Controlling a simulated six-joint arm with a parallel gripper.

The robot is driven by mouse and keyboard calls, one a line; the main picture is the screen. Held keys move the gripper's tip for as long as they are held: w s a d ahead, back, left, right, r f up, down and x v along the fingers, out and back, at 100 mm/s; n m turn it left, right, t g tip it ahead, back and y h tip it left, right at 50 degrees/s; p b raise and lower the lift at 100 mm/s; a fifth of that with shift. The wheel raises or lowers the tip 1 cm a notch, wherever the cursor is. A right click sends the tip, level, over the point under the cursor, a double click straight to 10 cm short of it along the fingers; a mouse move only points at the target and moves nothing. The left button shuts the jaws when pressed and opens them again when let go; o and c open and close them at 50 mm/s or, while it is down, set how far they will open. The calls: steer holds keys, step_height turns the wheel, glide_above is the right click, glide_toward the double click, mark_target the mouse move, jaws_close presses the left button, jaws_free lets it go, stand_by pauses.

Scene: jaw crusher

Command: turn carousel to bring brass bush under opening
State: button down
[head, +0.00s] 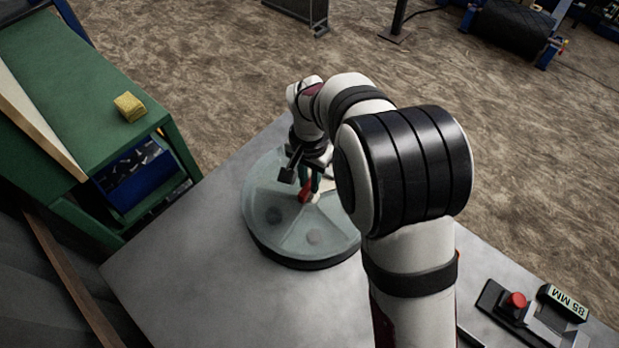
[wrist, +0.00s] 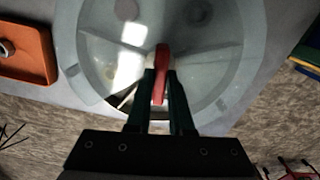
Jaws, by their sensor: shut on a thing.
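The carousel (head: 290,245) is a round disc on the grey table under a pale see-through cover, split into wedge compartments; it fills the upper middle of the wrist view (wrist: 85,60). A dark round item (head: 273,215) and a pale round item (head: 314,236) show dimly through the cover. I cannot tell which, if either, is the brass bush. A dark gap, perhaps the opening, shows beside the left finger.
An orange tray (wrist: 25,60) with a ring-like item lies left in the wrist view. A green bench (head: 95,85) with a yellow block (head: 129,106) stands left. A red button (head: 516,299) and an "85 MM" display (head: 563,303) sit front right. The table's front left is clear.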

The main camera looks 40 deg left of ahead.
steer(key=shift+n, duration=6.1)
steer(key=c, duration=0.8)
jaws_free()
step_height(320, 180, up, 16)
